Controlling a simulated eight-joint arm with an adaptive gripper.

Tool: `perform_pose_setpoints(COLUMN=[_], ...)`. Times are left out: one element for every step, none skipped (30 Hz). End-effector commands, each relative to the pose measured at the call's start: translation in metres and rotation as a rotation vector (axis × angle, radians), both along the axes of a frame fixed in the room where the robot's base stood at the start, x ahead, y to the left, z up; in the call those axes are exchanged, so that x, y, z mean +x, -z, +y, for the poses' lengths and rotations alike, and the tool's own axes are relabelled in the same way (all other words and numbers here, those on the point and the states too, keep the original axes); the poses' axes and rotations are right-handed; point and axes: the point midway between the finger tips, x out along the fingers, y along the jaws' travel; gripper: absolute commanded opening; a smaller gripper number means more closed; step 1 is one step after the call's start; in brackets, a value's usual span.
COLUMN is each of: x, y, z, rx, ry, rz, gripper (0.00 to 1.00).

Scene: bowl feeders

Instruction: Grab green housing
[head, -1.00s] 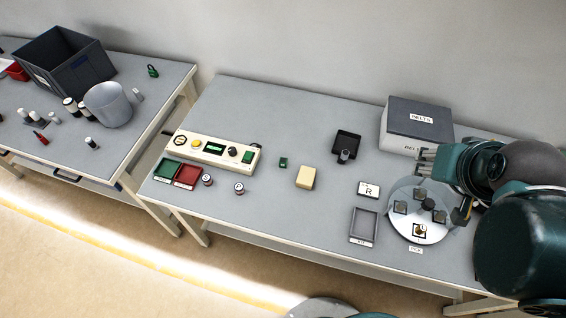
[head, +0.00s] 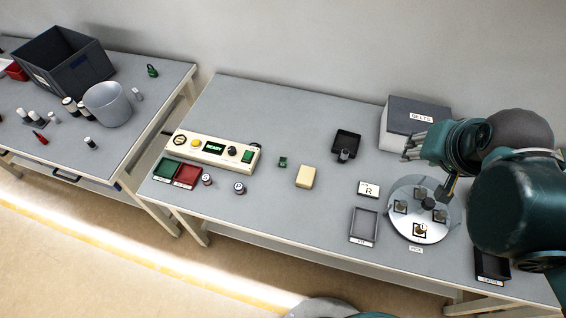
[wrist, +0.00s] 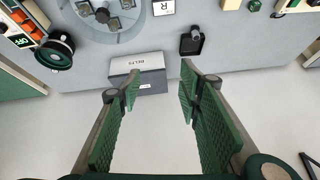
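A small green block (head: 283,162), seemingly the green housing, sits on the middle table between the control box and the yellow block. It also shows at the top edge of the wrist view (wrist: 254,5). My gripper (head: 408,148) is high at the right, beside the BELTS box and well to the right of the green block. In the wrist view my gripper (wrist: 160,80) is open, with its green padded fingers apart and nothing between them.
A yellow block (head: 306,177) stands right of the green block. The control box (head: 212,151) is to its left. A black tray (head: 346,143), the BELTS box (head: 400,135) and a round turntable (head: 402,226) are farther right.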

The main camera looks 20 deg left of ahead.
Motion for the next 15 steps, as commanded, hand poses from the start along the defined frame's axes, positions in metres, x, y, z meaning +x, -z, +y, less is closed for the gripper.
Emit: perform_pose_setpoints(x=[0.006, 0.009, 0.013, 0.016, 0.018, 0.022, 0.025, 0.028, 0.032, 0.035, 0.037, 0.041, 0.044, 0.046, 0.050], y=[0.001, 0.002, 0.003, 0.004, 0.005, 0.007, 0.008, 0.009, 0.011, 0.012, 0.014, 0.016, 0.017, 0.019, 0.021], z=[0.006, 0.009, 0.014, 0.017, 0.020, 0.025, 0.028, 0.031, 0.036, 0.040, 0.043, 0.048, 0.052, 0.055, 0.061], rx=[0.016, 0.027, 0.043, 0.054, 0.064, 0.077, 0.088, 0.098, 0.110, 0.120, 0.129, 0.142, 0.151, 0.159, 0.171], ry=[0.014, 0.027, 0.043, 0.057, 0.069, 0.085, 0.098, 0.112, 0.130, 0.142, 0.154, 0.173, 0.187, 0.200, 0.217], rz=[0.012, 0.019, 0.028, 0.037, 0.045, 0.055, 0.063, 0.070, 0.081, 0.089, 0.096, 0.107, 0.115, 0.123, 0.134], gripper=[0.35, 0.35, 0.35, 0.35, 0.35, 0.35, 0.35, 0.35, 0.35, 0.35, 0.35, 0.35, 0.35, 0.35, 0.35])
